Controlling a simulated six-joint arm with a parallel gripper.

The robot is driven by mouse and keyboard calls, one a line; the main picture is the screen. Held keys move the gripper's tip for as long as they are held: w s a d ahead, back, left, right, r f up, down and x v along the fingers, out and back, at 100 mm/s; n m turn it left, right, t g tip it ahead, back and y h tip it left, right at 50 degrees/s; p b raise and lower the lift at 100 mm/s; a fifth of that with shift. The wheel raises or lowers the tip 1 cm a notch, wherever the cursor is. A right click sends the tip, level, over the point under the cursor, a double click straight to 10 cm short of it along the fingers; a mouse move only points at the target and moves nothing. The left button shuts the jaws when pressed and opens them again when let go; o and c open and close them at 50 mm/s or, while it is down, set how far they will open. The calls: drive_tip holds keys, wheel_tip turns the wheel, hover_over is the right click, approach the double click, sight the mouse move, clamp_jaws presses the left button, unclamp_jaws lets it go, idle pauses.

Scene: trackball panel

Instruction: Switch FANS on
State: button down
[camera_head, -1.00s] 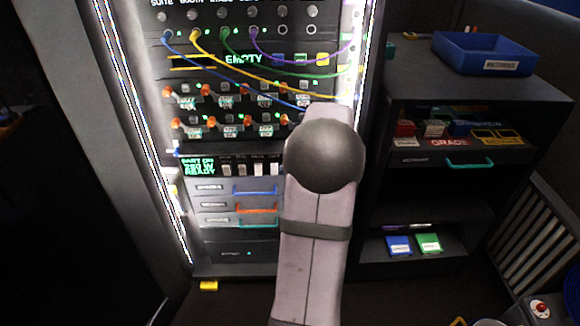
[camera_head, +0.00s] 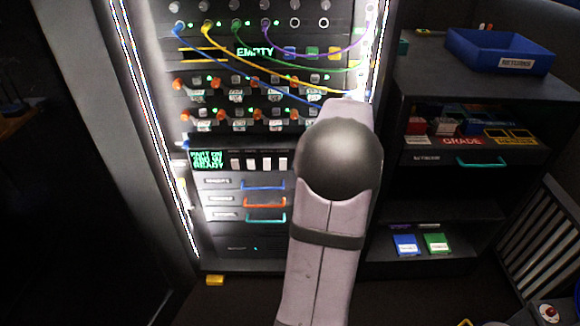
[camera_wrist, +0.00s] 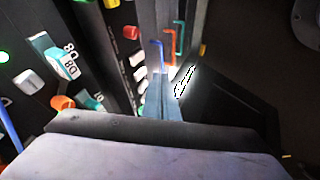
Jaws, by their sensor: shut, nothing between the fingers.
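A row of white rocker switches (camera_head: 260,163) sits beside a green-lit display (camera_head: 207,159) on the rack panel. The small labels above the switches are too blurred to read, so I cannot tell which is FANS. The switches also show in the wrist view (camera_wrist: 139,73), just left of my gripper (camera_wrist: 157,76). My gripper's fingers are shut and empty, pointing toward the panel near the switches. I cannot tell whether they touch it. In the head view my own arm hides the gripper.
Orange-capped toggles (camera_head: 240,121) and plugged cables (camera_head: 285,62) lie above the switch row. Drawers with blue (camera_head: 262,185), red and teal handles lie below it. A shelf unit with a blue tray (camera_head: 480,62) stands to the right.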

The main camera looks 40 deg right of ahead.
sight(286, 168)
drive_tip(key=shift+w+d+f+p, duration=0.4)
drive_tip(key=shift+w+d+f, duration=0.15)
drive_tip(key=shift+w+f, duration=0.9)
drive_tip(key=shift+w+d+f+p, duration=0.45)
drive_tip(key=shift+w+d+f, duration=0.15)
drive_tip(key=shift+w+f, duration=0.8)
drive_tip(key=shift+w+d+f+p, duration=0.4)
drive_tip(key=shift+w+d+f, duration=0.15)
drive_tip(key=shift+w+f, duration=0.9)
